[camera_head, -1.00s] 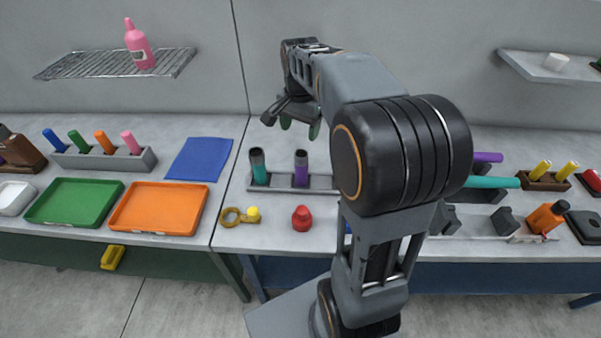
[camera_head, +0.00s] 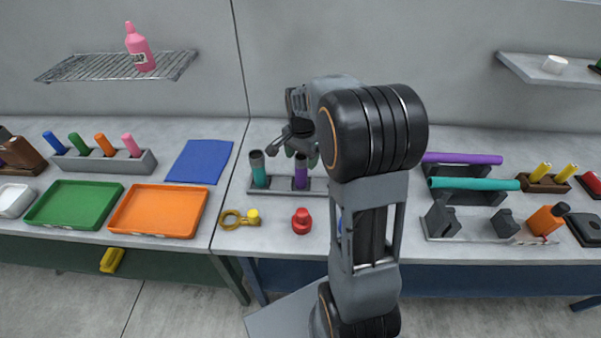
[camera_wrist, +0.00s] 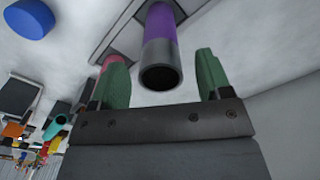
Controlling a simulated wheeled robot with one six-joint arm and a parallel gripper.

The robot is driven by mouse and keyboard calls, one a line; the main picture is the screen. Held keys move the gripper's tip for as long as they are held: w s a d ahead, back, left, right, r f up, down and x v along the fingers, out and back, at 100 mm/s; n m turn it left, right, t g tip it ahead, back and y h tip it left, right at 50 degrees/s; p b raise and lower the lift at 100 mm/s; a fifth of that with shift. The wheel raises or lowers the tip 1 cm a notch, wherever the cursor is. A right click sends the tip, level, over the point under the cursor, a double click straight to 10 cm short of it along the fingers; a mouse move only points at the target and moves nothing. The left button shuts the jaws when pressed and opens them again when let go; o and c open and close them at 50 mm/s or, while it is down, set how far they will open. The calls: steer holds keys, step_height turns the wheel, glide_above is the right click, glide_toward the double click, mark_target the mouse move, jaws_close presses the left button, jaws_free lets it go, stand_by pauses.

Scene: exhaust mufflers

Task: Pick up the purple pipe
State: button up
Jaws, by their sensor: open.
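A short purple pipe (camera_head: 301,177) stands upright in a grey rack (camera_head: 281,190), with a dark upper end. In the wrist view the purple pipe (camera_wrist: 159,46) shows its hollow dark mouth between the two green fingers. My gripper (camera_head: 303,150) is just above the pipe in the head view, and its fingers (camera_wrist: 162,72) are open on either side of the pipe's end. I cannot tell whether either finger touches it. A teal pipe (camera_head: 259,174) with a dark top stands at the left of the same rack.
A longer purple tube (camera_head: 462,159) and a teal tube (camera_head: 472,184) lie on dark holders at the right. A red object (camera_head: 301,222) and a yellow ring piece (camera_head: 232,219) lie in front of the rack. A blue mat (camera_head: 200,160) lies left.

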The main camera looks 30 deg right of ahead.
mark_target(301, 172)
steer(key=shift+f, duration=1.75)
steer(key=shift+w, duration=0.1)
steer(key=c, duration=0.9)
